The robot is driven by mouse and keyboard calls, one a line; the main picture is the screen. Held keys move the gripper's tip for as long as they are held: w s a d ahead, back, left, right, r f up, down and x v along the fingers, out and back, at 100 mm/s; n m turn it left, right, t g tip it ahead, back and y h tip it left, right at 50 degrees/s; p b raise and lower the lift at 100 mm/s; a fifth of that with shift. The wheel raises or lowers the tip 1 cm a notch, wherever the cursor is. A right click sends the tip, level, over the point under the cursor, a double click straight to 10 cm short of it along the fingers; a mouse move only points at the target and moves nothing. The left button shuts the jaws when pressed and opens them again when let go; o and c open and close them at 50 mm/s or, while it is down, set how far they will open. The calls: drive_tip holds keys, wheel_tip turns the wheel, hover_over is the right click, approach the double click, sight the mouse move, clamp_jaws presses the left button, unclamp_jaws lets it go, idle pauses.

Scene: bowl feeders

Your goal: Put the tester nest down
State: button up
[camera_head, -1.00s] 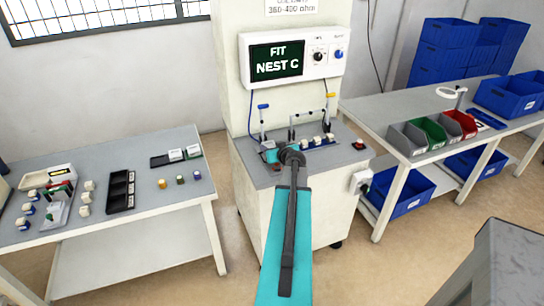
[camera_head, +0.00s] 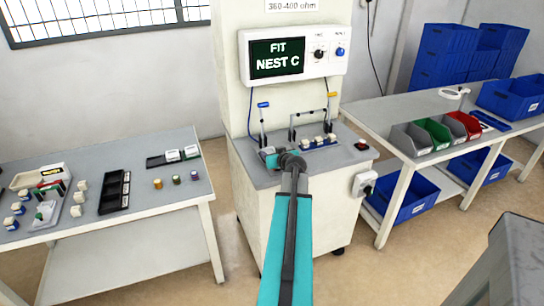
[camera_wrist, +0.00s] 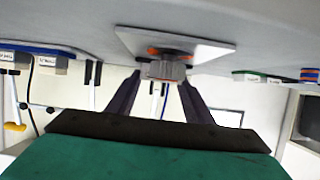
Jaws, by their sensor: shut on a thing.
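My gripper (camera_head: 269,156) is over the tester's grey worktop (camera_head: 262,178), left of the row of small white-topped parts, mostly hidden behind my wrist in the head view. In the wrist view its two dark fingers (camera_wrist: 160,80) are shut on the grey block of the tester nest (camera_wrist: 172,70). The nest has a pale square plate (camera_wrist: 200,46) and some orange around the block. The plate is close to the grey surface; I cannot tell if they touch. The tester's screen (camera_head: 277,59) reads "FIT NEST C".
Upright clamps (camera_head: 263,118) and a row of white-topped parts (camera_head: 318,142) stand on the worktop. A red button (camera_head: 361,145) is at its right. Side tables hold a black tray (camera_head: 115,191) and coloured bins (camera_head: 430,133).

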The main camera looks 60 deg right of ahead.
idle(0.3)
drive_tip(key=o, duration=1.1)
drive_tip(key=shift+f, duration=0.1)
drive_tip(key=shift+s+a+r, duration=0.15)
drive_tip(key=shift+s+r, duration=0.05)
drive_tip(key=shift+r, duration=0.05)
drive_tip(key=shift+p+v, duration=0.45)
drive_tip(key=shift+v, duration=5.3)
